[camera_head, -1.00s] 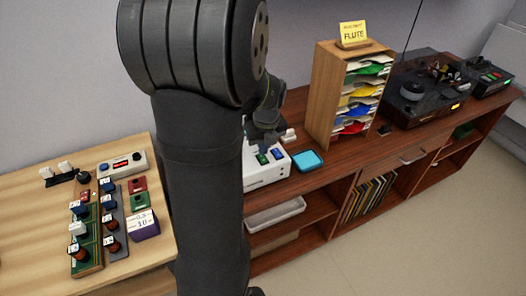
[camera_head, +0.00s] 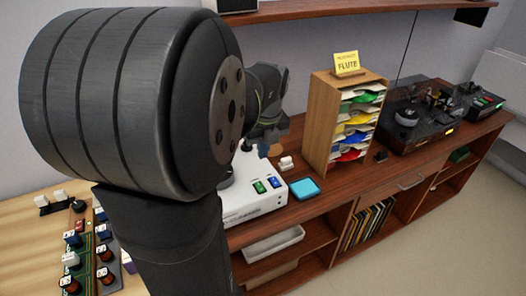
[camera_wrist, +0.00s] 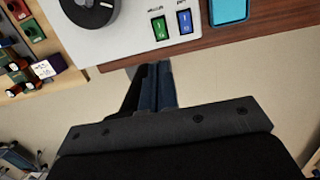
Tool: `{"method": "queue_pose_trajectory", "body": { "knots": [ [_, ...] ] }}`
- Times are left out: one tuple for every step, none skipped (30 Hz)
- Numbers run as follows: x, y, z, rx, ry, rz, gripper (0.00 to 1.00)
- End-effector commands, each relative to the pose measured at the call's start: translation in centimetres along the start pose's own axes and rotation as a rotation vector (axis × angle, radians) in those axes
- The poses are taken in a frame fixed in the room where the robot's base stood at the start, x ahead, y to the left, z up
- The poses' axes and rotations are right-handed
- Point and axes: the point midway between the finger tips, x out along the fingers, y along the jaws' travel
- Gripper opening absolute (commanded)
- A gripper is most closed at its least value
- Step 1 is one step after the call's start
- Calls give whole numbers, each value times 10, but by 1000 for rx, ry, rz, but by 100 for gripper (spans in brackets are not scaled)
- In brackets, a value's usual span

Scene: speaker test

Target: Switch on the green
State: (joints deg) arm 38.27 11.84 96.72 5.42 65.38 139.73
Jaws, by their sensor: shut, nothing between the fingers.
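A white box (camera_head: 245,207) stands on the brown cabinet. It carries a green rocker switch (camera_head: 259,187) and a blue rocker switch (camera_head: 274,183) side by side. In the wrist view the green switch (camera_wrist: 159,28) is left of the blue switch (camera_wrist: 185,21), both lit-looking and with small labels that I cannot read. My gripper (camera_wrist: 150,70) is shut and empty, its fingertips just below the green switch in the wrist picture, apart from it. In the head view my arm hides the box's left part and most of the gripper.
A round dark knob (camera_wrist: 88,10) sits on the box left of the switches. A blue pad (camera_head: 305,188) and a wooden paper rack (camera_head: 320,125) stand to the right. A turntable (camera_head: 412,110) is farther right. Small controls fill the light wood table (camera_head: 30,215).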

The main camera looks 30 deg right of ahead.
Motion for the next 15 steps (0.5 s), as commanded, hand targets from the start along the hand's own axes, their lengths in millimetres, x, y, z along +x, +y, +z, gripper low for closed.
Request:
{"method": "queue_pose_trajectory", "body": {
  "knots": [
    [0,0,3,-1,0,0,0],
    [0,0,6,-1,-1,0,0],
    [0,-1,11,-2,-1,0,0],
    [0,-1,14,-2,-2,-1,0],
    [0,-1,15,-1,-2,-1,0],
    [0,-1,15,-1,-2,-1,0],
    [0,-1,15,0,-2,-1,0],
    [0,-1,15,0,-2,-1,0],
    [0,-1,15,0,-2,-1,0],
    [0,-1,15,0,-2,-1,0],
    [0,-1,15,0,-2,-1,0],
    [1,-1,15,0,-2,-1,0],
    [1,-1,15,0,-2,-1,0],
    [2,-1,15,0,-1,-1,0],
    [5,-1,15,0,-1,0,0]
  ]
}}
